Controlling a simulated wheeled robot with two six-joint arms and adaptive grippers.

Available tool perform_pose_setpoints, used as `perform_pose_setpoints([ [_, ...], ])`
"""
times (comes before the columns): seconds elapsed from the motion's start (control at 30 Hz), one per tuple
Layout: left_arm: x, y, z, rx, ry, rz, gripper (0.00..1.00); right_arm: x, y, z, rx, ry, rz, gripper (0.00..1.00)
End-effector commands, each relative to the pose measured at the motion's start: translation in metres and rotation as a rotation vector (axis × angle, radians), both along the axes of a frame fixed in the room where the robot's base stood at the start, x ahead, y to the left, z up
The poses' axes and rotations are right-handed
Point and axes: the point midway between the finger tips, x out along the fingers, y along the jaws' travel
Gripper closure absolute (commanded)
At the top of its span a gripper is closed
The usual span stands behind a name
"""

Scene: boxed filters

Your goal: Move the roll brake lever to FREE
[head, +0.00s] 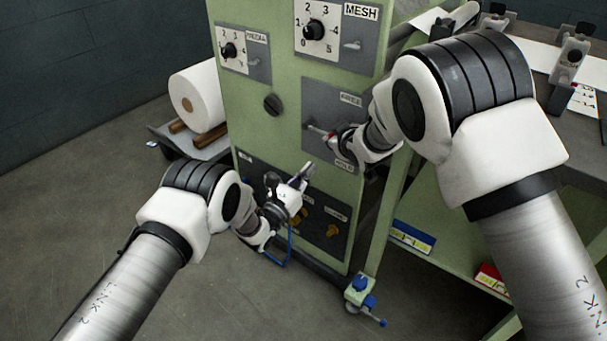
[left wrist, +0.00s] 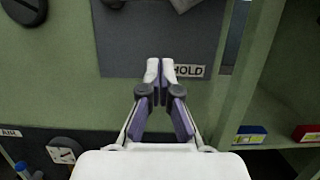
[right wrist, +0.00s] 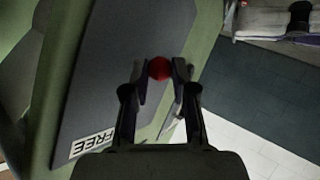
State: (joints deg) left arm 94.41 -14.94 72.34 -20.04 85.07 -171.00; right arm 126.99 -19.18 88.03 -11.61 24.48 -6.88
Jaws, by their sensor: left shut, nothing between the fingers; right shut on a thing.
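The brake plate (head: 318,98) is a grey panel on the green machine, with a FREE label (head: 350,99) at its top and a HOLD label (head: 344,165) at its bottom. The lever's red knob (right wrist: 160,68) sits between the fingertips of my right gripper (right wrist: 160,76), which is shut on it. In the head view my right gripper (head: 333,138) and the lever's end are between the two labels; the gripper partly hides the lever. My left gripper (head: 308,170) is shut and empty, below the plate. In the left wrist view its tips (left wrist: 160,68) are beside the HOLD label (left wrist: 188,71).
MESH (head: 317,32) and MEDIA (head: 230,50) dials are above and left. A black knob (head: 272,104) is left of the plate. A lower dark panel (head: 333,215) has yellow knobs near my left gripper.

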Motion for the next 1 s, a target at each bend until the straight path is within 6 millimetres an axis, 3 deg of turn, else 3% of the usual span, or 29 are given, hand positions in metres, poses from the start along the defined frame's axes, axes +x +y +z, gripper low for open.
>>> perform_pose_setpoints([
  [0.27,0.046,-0.034,0.017,-0.003,0.0,-0.001,1.0,0.0,0.0,-0.001,-0.001,0.002,0.0,1.0],
  [0.33,0.045,-0.032,0.033,0.0,0.001,0.0,1.0,0.0,0.0,-0.001,-0.001,0.002,-0.001,1.0],
  [0.5,0.044,-0.031,0.051,-0.001,0.003,0.0,1.0,0.0,0.0,-0.001,-0.001,0.002,-0.001,1.0],
  [0.87,0.044,-0.031,0.055,-0.004,0.005,0.0,1.0,0.0,0.0,-0.001,0.0,0.001,0.0,1.0],
  [1.0,0.043,-0.032,0.064,-0.072,0.055,-0.001,1.0,0.0,0.0,-0.001,0.0,0.001,0.0,1.0],
])
